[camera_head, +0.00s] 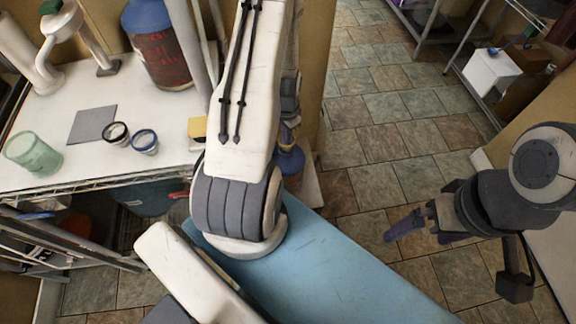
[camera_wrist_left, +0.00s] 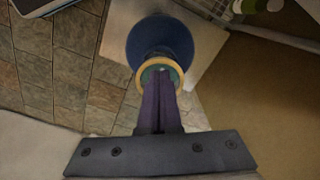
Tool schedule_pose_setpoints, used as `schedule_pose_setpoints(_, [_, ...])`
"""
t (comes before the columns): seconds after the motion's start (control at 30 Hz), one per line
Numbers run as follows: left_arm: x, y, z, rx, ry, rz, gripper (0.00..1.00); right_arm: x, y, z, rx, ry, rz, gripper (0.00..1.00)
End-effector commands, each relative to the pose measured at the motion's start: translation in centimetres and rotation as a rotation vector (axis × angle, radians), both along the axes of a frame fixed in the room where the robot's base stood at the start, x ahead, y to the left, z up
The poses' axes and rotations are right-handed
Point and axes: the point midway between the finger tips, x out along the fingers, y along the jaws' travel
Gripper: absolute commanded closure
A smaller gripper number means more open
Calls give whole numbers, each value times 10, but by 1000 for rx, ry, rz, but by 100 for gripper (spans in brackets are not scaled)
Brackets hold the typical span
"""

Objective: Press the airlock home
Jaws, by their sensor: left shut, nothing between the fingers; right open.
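A blue rounded vessel (camera_wrist_left: 160,38) stands below my left gripper (camera_wrist_left: 160,78) in the left wrist view. Its mouth has a tan ring (camera_wrist_left: 143,84) with a teal-green centre (camera_wrist_left: 152,70). My left gripper is shut and empty, its dark purple fingertips over this ring. I cannot tell whether they touch it. I cannot clearly make out the airlock; the fingers cover part of the mouth. In the head view, the blue vessel (camera_head: 291,166) is partly hidden behind my left arm. My right gripper (camera_head: 405,226) is open and empty over the tiled floor at the right.
The white table (camera_head: 60,100) holds a green cup (camera_head: 33,152), a grey square (camera_head: 92,125), two small jars (camera_head: 145,141) and a large blue bottle with a red label (camera_head: 157,45). A white box (camera_head: 490,70) sits on a rack. The floor in between is clear.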

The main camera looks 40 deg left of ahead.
Motion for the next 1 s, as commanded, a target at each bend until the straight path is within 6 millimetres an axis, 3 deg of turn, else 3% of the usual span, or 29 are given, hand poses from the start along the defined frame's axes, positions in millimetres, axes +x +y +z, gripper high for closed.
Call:
schedule_pose_setpoints(0.23, [0,0,6,1,-1,0,100,0,0,5,0,0,0,0])
schedule_pose_setpoints(1.0, [0,0,52,1,-1,0,100,0,0,44,0,0,0,0])
